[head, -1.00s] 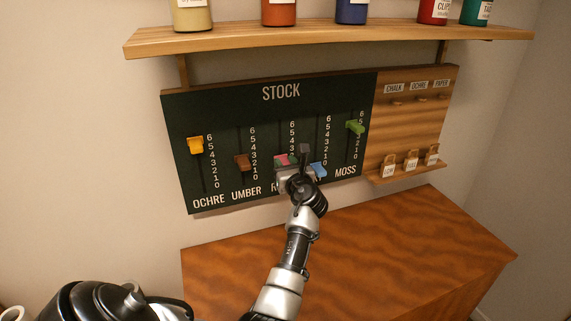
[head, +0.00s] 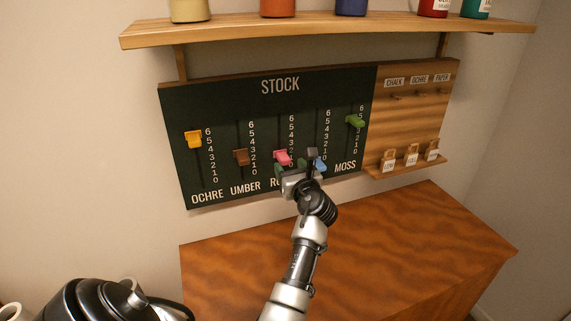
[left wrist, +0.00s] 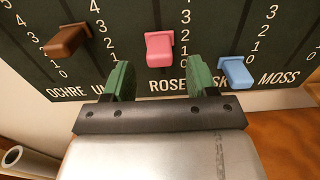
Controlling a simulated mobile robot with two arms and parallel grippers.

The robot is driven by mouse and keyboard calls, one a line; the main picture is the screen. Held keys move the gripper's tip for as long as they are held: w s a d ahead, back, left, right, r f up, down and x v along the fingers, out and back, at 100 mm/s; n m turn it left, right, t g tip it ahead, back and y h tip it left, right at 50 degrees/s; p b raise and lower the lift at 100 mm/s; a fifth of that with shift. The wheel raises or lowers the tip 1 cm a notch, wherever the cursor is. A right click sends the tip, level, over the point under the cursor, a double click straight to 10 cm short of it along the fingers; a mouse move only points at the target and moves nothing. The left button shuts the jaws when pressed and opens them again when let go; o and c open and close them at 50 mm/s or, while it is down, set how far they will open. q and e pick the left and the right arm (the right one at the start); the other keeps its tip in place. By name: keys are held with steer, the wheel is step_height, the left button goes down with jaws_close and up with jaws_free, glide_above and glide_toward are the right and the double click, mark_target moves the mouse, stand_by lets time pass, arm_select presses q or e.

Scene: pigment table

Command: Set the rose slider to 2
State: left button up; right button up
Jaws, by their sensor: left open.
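The rose slider (head: 283,157) is a pink knob on the middle track of the dark stock board (head: 222,110). In the left wrist view the rose slider (left wrist: 160,48) sits beside the low part of its scale, around 2 to 1; the protruding knob makes the exact mark hard to read. My left gripper (head: 294,172) is just below and in front of it. In the left wrist view its two green fingers (left wrist: 158,82) are open and empty, one on each side below the knob, apart from it. My right gripper is not in view.
The brown umber slider (left wrist: 68,42) is left of rose, and the blue slider (left wrist: 236,72) is close to the right finger. Yellow ochre (head: 193,139) and green moss (head: 355,121) sliders stand higher. A bottle shelf (head: 330,29) overhangs the board; a wooden cabinet (head: 400,240) is below.

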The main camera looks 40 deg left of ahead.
arm_select(q)
steer(key=b+v, duration=0.1)
steer(key=v, duration=0.5)
steer(key=shift+s+d, duration=0.1)
steer(key=shift+s, duration=0.05)
